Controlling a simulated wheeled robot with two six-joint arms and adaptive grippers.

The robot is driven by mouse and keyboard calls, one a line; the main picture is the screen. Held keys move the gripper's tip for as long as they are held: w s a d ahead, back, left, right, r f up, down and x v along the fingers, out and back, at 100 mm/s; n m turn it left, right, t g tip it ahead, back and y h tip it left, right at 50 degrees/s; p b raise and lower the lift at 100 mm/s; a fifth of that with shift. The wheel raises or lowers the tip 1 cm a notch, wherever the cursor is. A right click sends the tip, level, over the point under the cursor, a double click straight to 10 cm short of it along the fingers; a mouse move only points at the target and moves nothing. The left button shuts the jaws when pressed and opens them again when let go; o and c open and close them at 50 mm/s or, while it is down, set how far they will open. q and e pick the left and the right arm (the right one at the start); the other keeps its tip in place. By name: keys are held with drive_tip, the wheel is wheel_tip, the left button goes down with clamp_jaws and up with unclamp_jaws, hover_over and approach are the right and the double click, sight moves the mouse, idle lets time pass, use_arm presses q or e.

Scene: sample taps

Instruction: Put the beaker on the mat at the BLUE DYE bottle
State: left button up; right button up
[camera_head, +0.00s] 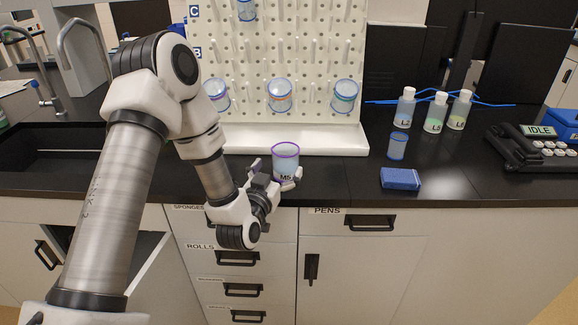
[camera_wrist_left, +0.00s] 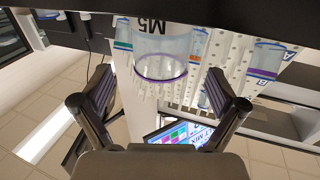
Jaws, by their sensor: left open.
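A clear beaker (camera_head: 286,163) marked M5, with a purple rim, stands upright on the black counter in front of the pegboard. My left gripper (camera_head: 277,176) is open at the beaker's near side, with a fingertip toward each side of it. In the left wrist view the beaker (camera_wrist_left: 162,50) appears upside down, between and beyond the open fingers (camera_wrist_left: 160,85). I cannot tell whether they touch it. I see no mat and no bottle that reads BLUE DYE. My right gripper is not in view.
A white pegboard (camera_head: 312,103) holding several beakers stands behind. To the right are bottles L2 (camera_head: 405,110) and L5 (camera_head: 436,115), another bottle (camera_head: 460,110), a small blue-rimmed beaker (camera_head: 397,147), a blue block (camera_head: 400,179) and a device reading IDLE (camera_head: 537,131).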

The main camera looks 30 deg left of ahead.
sight(281, 163)
use_arm(q)
drive_tip(key=x, duration=0.4)
drive_tip(key=shift+w+f+p, duration=0.1)
drive_tip(key=shift+f+p, duration=0.1)
drive_tip(key=shift+p, duration=0.1)
drive_tip(key=shift+r, duration=0.1)
drive_tip(key=c, duration=1.4)
drive_tip(key=shift+r, duration=0.1)
